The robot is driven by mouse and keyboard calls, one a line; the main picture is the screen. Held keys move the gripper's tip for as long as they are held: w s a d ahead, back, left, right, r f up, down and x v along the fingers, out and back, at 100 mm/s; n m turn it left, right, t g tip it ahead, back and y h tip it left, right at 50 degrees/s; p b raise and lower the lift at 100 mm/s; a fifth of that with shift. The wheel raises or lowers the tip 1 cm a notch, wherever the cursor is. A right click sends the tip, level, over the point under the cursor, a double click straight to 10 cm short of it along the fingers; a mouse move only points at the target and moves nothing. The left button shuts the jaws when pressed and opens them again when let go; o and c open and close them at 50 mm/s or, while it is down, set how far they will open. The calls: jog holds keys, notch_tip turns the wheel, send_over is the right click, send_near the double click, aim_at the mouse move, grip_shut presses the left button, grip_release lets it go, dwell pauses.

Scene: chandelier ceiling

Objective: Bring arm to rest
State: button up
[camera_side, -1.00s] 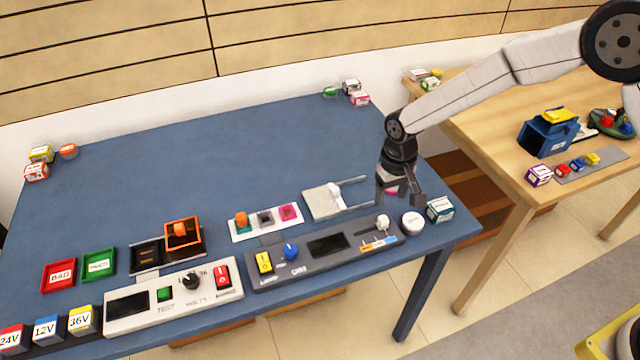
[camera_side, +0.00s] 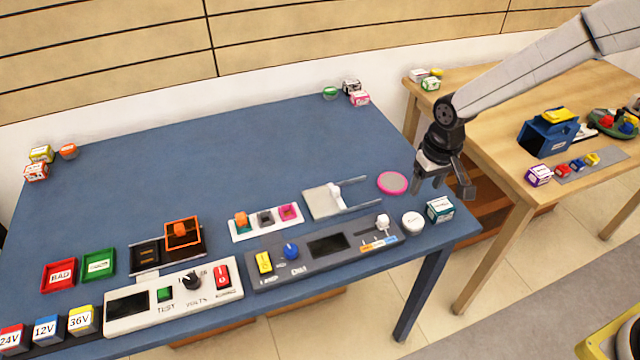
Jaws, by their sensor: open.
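My gripper (camera_side: 445,188) is open and empty, pointing down above the right edge of the blue table (camera_side: 230,150). The fingers hang above and behind the teal-and-white box (camera_side: 439,209) in the picture. A white round container (camera_side: 412,223) stands beside that box.
A grey panel with knobs (camera_side: 325,247) and a white tester (camera_side: 172,297) line the front of the table. A white stand with two rods (camera_side: 325,202) is left of the disc. A wooden table (camera_side: 490,130) stands at the right. The table's back middle is clear.

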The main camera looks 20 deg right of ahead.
jog(key=s+d+r+t, duration=0.1)
jog(key=s+d+r, duration=0.1)
jog(key=s+d, duration=0.2)
jog(key=s+d+r, duration=0.3)
jog(key=s+d, duration=0.1)
jog(key=s, duration=0.7)
jog(key=shift+s+d+t, duration=0.2)
jog(key=shift+d+t, duration=0.2)
jog(key=shift+r, duration=0.1)
dwell(1.1)
